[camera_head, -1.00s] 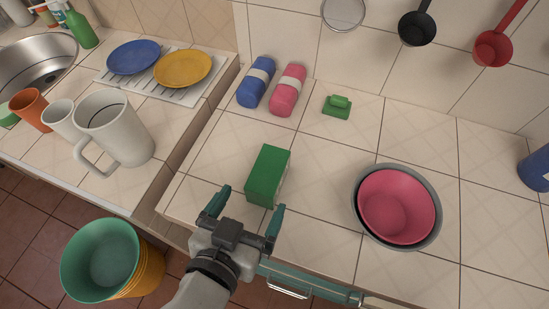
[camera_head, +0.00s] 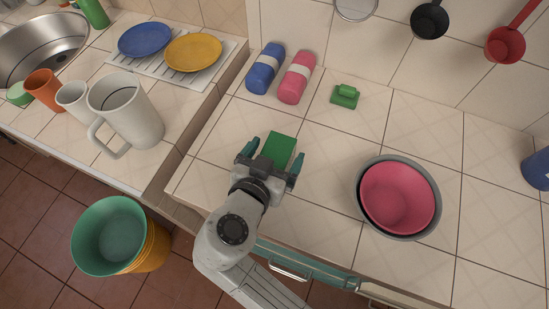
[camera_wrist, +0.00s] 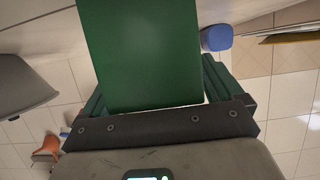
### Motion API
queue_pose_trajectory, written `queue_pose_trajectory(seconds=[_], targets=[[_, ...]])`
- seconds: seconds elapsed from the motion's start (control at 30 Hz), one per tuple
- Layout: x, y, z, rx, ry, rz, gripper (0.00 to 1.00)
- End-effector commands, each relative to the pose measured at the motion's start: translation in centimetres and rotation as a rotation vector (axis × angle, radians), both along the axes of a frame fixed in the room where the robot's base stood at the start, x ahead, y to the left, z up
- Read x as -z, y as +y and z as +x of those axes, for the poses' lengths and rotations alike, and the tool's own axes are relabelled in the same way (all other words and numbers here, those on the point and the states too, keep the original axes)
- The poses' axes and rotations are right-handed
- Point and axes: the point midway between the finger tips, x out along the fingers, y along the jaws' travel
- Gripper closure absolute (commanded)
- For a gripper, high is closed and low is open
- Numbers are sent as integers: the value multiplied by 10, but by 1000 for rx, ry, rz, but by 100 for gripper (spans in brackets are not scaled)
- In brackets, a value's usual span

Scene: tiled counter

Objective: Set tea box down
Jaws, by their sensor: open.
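The tea box is a green box (camera_head: 281,150) on the tiled counter (camera_head: 335,150). In the head view its upper part shows, and my gripper hides its near lower part. My gripper (camera_head: 271,161) is open, with one teal finger on each side of the box. In the wrist view the green box (camera_wrist: 140,50) fills the middle between the spread fingers (camera_wrist: 158,95). I cannot tell whether either finger touches it.
A pink bowl in a grey bowl (camera_head: 358,190) stands to the right. The counter's left edge drops beside a white mug (camera_head: 140,112). A bucket stack (camera_head: 108,235) is on the floor.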

Motion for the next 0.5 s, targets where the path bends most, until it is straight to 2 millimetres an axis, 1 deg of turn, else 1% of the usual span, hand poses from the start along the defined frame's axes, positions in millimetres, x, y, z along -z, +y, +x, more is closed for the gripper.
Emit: queue_pose_trajectory(seconds=[0.17, 0.5], targets=[[0, 0, 0, -1, 0, 0, 6], [0, 0, 0, -1, -1, 0, 38]])
